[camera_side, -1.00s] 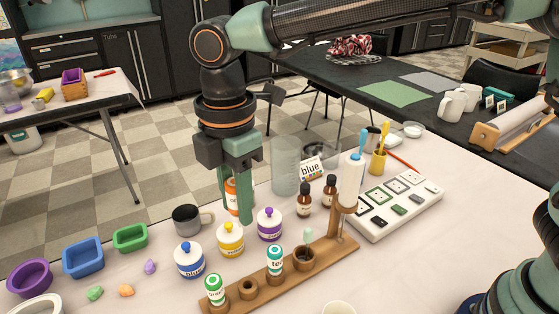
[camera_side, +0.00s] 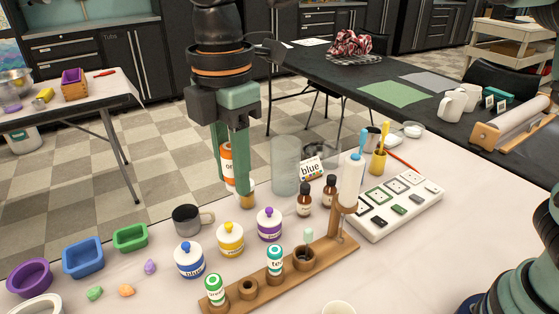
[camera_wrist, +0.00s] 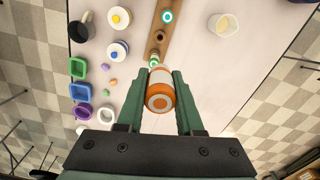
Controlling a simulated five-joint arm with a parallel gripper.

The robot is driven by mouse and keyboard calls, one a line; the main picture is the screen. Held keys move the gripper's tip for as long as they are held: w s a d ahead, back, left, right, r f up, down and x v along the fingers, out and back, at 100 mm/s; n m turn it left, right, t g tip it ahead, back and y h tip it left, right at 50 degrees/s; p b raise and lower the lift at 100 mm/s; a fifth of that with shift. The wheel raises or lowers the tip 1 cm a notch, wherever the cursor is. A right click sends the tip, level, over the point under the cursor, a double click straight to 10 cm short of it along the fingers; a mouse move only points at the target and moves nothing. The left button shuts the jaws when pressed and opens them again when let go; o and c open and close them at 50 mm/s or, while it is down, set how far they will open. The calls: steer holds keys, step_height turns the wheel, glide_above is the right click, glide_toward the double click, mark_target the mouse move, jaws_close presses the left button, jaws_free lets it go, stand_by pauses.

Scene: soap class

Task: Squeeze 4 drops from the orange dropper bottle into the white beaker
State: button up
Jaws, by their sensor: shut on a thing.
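The orange dropper bottle (camera_side: 227,165) is between the fingers of my gripper (camera_side: 236,188), held above the table in the side view, its label partly hidden by a finger. In the wrist view the orange bottle (camera_wrist: 161,92) sits between both green fingers, its round orange end toward the camera. A white beaker (camera_wrist: 222,27) with a pale cream inside stands at the upper right of the wrist view, apart from my gripper. A white rim (camera_side: 338,307) at the bottom edge of the side view appears to be the same beaker, mostly cut off.
A wooden rack (camera_side: 330,252) holds green-labelled bottles. Blue (camera_side: 189,260), yellow (camera_side: 230,239) and purple (camera_side: 269,224) lidded jars stand behind it. A grey mug (camera_side: 188,219), a clear cylinder (camera_side: 285,165) and an amber-filled small container (camera_side: 248,195) are near my gripper.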

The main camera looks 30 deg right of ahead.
steer(key=s+d+f, duration=0.4)
steer(key=s+f, duration=0.3)
steer(key=s+d+f, duration=0.4)
steer(key=s+f, duration=0.4)
steer(key=shift+d+f, duration=0.3)
steer(key=shift+o, duration=0.3)
steer(key=shift+s, duration=0.1)
steer(key=shift+c, duration=1.1)
steer(key=shift+o, duration=0.8)
steer(key=shift+o, duration=0.3)
steer(key=shift+c, duration=0.3)
